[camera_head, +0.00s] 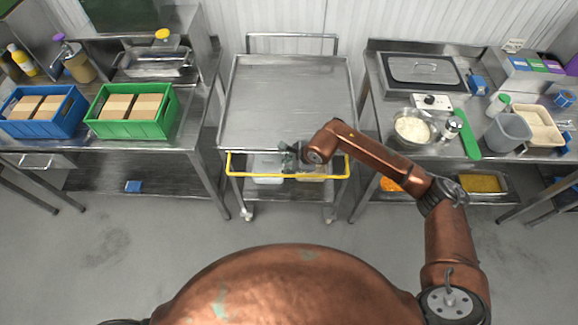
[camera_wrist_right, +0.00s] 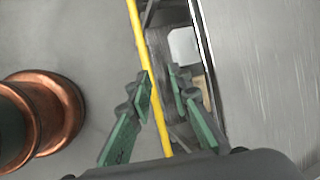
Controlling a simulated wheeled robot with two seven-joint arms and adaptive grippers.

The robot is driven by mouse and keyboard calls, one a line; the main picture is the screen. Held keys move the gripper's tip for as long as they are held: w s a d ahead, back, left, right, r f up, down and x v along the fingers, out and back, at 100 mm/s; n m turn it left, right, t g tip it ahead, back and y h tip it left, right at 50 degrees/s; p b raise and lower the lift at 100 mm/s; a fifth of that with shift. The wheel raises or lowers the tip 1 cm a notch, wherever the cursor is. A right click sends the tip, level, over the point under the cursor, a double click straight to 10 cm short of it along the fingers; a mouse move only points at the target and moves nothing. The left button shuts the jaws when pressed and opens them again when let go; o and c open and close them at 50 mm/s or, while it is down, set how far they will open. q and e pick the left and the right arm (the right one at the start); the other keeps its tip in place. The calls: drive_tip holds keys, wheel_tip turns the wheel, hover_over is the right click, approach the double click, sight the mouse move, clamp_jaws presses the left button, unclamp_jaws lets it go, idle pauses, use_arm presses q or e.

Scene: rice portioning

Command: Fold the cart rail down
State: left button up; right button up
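The cart (camera_head: 285,100) stands in the middle of the head view, with a bare steel top. Its yellow rail (camera_head: 325,178) runs along the near edge, with short arms at both ends. My right gripper (camera_head: 289,160) is at the cart's near edge, close to the middle of the rail. In the right wrist view the rail (camera_wrist_right: 137,30) crosses diagonally and passes between the spread green-padded fingers of the right gripper (camera_wrist_right: 160,77), nearer the left finger. The fingers are apart; I cannot tell whether one touches the rail. My left gripper is out of view.
The cart's lower shelf holds pale containers (camera_head: 267,168). A left table carries a blue crate (camera_head: 45,128) and a green crate (camera_head: 130,129). A right table holds a rice bowl (camera_head: 414,144) and other kitchen items. The floor before the cart is clear.

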drive_tip(key=shift+o, duration=0.8)
drive_tip(key=shift+s+d+r, duration=0.1)
drive_tip(key=shift+d, duration=0.1)
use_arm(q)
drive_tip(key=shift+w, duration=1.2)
use_arm(e)
drive_tip(key=v, duration=1.2)
drive_tip(key=shift+s, duration=0.1)
